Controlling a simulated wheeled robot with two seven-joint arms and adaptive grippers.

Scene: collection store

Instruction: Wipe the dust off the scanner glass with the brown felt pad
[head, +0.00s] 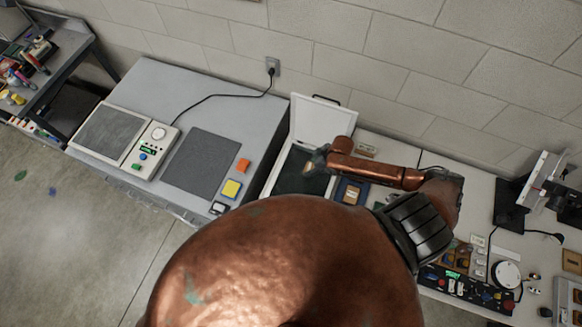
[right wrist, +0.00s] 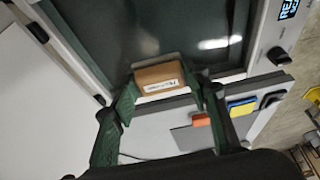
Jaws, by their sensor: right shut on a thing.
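The scanner stands open, with its white lid (head: 322,120) raised toward the wall. Its dark glass (head: 303,172) lies in front of the lid and fills the top of the right wrist view (right wrist: 120,30). A greyish haze and a bright reflection show on the glass. My right gripper (head: 318,160) is over the glass. In the right wrist view its green fingers (right wrist: 168,88) are shut on the brown felt pad (right wrist: 158,78), a block with a white label. The pad appears over the glass near one edge; I cannot tell whether it touches. My left gripper is out of view.
On the grey table left of the scanner are a dark mat (head: 201,163), an orange block (head: 243,165), a yellow pad (head: 231,188) and a panelled device (head: 120,135). A control panel (head: 460,288) and small items crowd the right table. My right arm hides much of the foreground.

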